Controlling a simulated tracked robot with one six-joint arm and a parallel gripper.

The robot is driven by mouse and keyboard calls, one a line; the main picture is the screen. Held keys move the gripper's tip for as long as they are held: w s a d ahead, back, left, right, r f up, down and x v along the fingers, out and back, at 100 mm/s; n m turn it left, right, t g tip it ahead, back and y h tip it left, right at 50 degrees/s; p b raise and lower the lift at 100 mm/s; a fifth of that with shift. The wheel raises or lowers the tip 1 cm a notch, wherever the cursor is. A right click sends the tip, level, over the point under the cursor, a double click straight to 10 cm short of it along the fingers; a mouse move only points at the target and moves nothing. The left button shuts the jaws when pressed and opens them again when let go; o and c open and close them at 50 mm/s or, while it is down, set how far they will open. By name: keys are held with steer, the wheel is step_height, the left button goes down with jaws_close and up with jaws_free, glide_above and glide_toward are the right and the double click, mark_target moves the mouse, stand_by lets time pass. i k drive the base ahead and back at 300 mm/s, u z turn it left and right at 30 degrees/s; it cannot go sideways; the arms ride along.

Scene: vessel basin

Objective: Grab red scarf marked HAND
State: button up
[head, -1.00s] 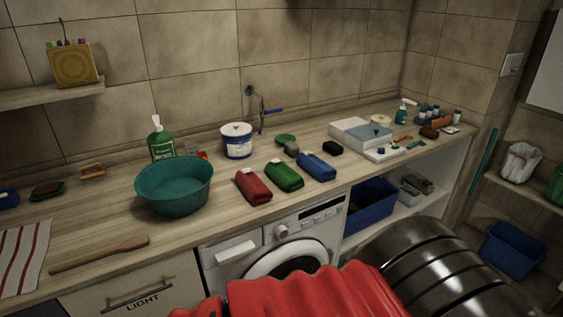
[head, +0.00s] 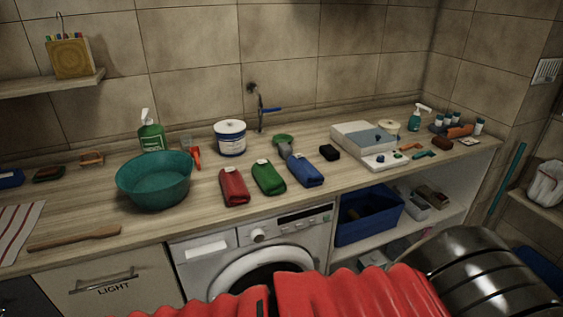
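The red scarf (head: 233,187) is a folded or rolled red bundle with a small white tag at its far end. It lies on the wooden counter (head: 85,213) near the front edge, above the washing machine. The tag's writing is too small to read. A similar green bundle (head: 269,177) lies just to its right, and a blue one (head: 304,170) beyond that. No gripper touches the red scarf. My gripper is not in view.
A teal basin (head: 155,181) stands left of the red scarf, and a white tub (head: 230,139) behind it. A wooden stick (head: 75,238) lies at the left. The washing machine (head: 205,272) stands below. A white tray (head: 385,160) lies to the right. Counter in front of the scarf is narrow.

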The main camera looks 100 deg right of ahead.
mark_target(235, 191)
steer(key=k, duration=1.95)
steer(key=z, duration=2.05)
steer(key=i, duration=0.55)
steer(key=u, duration=0.05)
